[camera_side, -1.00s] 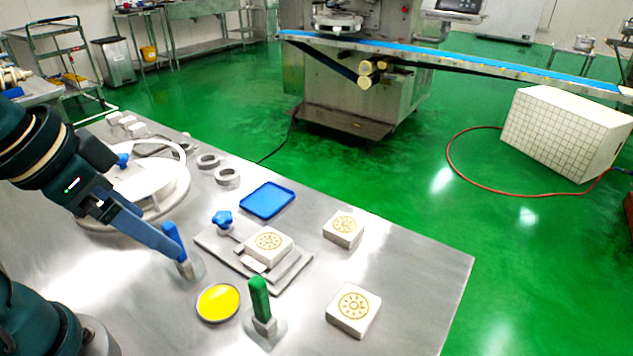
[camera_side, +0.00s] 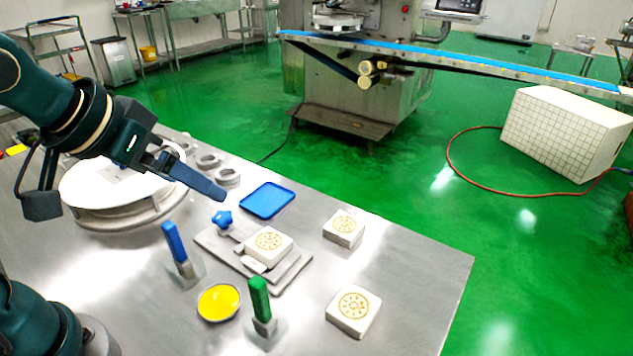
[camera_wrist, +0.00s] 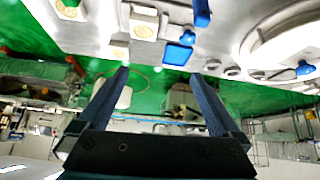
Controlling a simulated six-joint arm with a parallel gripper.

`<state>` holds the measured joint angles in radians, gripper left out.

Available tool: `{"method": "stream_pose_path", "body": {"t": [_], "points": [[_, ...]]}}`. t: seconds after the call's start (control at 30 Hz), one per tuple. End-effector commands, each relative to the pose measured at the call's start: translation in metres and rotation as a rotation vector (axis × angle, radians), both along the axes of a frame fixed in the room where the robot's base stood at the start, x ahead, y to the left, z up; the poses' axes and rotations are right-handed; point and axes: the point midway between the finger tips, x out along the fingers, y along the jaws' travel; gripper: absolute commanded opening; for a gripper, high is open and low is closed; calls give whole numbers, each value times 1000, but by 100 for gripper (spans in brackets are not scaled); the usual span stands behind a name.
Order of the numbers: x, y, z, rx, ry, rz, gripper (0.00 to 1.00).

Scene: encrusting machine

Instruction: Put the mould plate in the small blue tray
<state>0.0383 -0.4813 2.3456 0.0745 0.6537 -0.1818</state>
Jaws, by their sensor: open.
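White mould plates with a tan flower pattern show in the side view: one (camera_side: 268,243) sits in a metal fixture with a blue star knob (camera_side: 222,219), one (camera_side: 343,229) lies to its right, and one (camera_side: 353,310) lies at the front right. The small blue tray (camera_side: 267,200) lies flat and empty behind the fixture. My gripper (camera_side: 222,194) is open and empty, raised left of the tray. In the wrist view my gripper (camera_wrist: 160,75) has its fingers spread, with the tray (camera_wrist: 178,54) and the fixture's plate (camera_wrist: 143,28) beyond.
A blue-handled tool (camera_side: 175,245) and a green-handled tool (camera_side: 260,300) stand upright on the table. A yellow-filled dish (camera_side: 219,302) lies between them. A round white-topped stand (camera_side: 125,190) and grey rings (camera_side: 210,160) are at the left. The table's right end is clear.

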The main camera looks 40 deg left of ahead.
Motion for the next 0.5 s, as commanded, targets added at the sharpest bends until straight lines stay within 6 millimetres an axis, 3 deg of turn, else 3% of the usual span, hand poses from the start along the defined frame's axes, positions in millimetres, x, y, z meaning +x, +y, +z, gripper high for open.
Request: {"method": "stream_pose_path", "body": {"t": [0.1,0.3,0.5], "points": [[28,-7,-13,-4,25,-6,100],[64,-23,-49,-3,87,-34,100],[71,-35,-88,15,181,-73,100]]}}
